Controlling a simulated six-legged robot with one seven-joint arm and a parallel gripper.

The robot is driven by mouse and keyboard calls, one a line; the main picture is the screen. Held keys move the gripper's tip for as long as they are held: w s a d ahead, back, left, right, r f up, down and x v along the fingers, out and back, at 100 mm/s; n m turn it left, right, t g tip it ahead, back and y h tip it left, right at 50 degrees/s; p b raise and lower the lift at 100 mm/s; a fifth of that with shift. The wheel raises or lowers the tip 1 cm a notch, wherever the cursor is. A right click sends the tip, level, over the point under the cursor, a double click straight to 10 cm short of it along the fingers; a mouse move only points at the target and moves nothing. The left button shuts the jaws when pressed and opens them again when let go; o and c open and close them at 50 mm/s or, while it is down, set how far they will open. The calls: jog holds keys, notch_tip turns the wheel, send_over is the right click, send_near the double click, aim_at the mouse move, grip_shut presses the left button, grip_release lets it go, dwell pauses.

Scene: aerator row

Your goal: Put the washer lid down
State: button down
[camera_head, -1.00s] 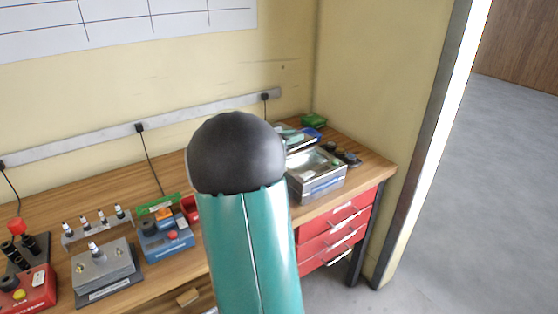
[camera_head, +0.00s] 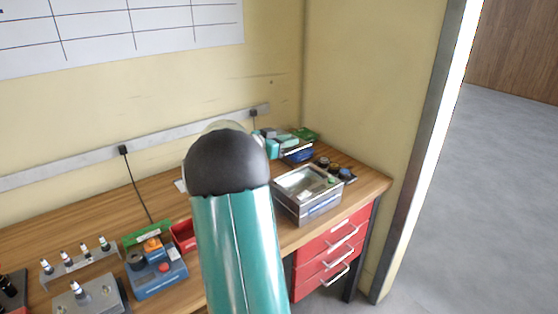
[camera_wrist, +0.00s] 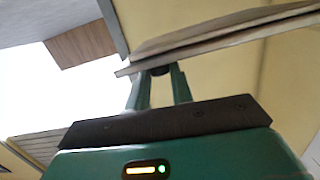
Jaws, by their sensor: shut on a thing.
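A flat grey plate, seemingly the washer lid (camera_wrist: 215,32), crosses the top of the wrist view at a slant. My gripper (camera_wrist: 160,73) is shut on its near edge between two teal fingers. In the head view my gripper and the lid are hidden or cannot be made out behind my own arm. A silver metal box, likely the washer (camera_head: 308,208), stands on the right part of the bench with its inside showing from above.
The wooden bench (camera_head: 352,183) has red drawers (camera_head: 330,262) below. Small dark round parts and teal, blue and green items (camera_head: 297,154) stand behind the box. A blue device (camera_head: 160,276), a red bin (camera_head: 184,236) and a rack (camera_head: 80,265) stand left of my arm.

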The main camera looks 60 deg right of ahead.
jog(key=w+d+f, duration=0.5)
jog(key=d+f, duration=0.1)
jog(key=f, duration=0.4)
jog(key=shift+d+f, duration=0.2)
jog(key=shift+d, duration=0.1)
jog(key=shift+f, duration=0.1)
jog(key=shift+f, duration=0.35)
jog(key=shift+f, duration=0.2)
jog(key=c, duration=1.2)
grip_release()
jog(key=shift+c, duration=0.2)
